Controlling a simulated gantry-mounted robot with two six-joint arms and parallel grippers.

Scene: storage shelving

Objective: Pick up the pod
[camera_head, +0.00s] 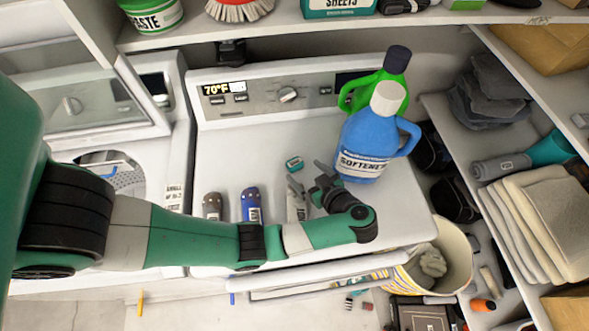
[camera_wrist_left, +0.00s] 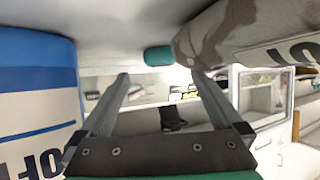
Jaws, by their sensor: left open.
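A small teal pod (camera_head: 294,163) lies on the white washer top (camera_head: 245,150), left of the blue softener bottle (camera_head: 362,148). In the left wrist view the pod (camera_wrist_left: 158,56) shows just beyond the fingertips, roughly centred between them. My left gripper (camera_head: 306,174) is open and empty, low over the washer top in front of the pod; the wrist view shows its two fingers (camera_wrist_left: 160,75) spread apart. I cannot tell the exact gap to the pod. My right gripper is not in view.
A grey-white bottle (camera_head: 297,206) stands close by the left finger; it looms large in the wrist view (camera_wrist_left: 245,35). A blue bottle (camera_head: 251,204) and a grey one (camera_head: 212,206) stand further left. A green jug (camera_head: 388,78) is behind the softener. Washer top behind the pod is clear.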

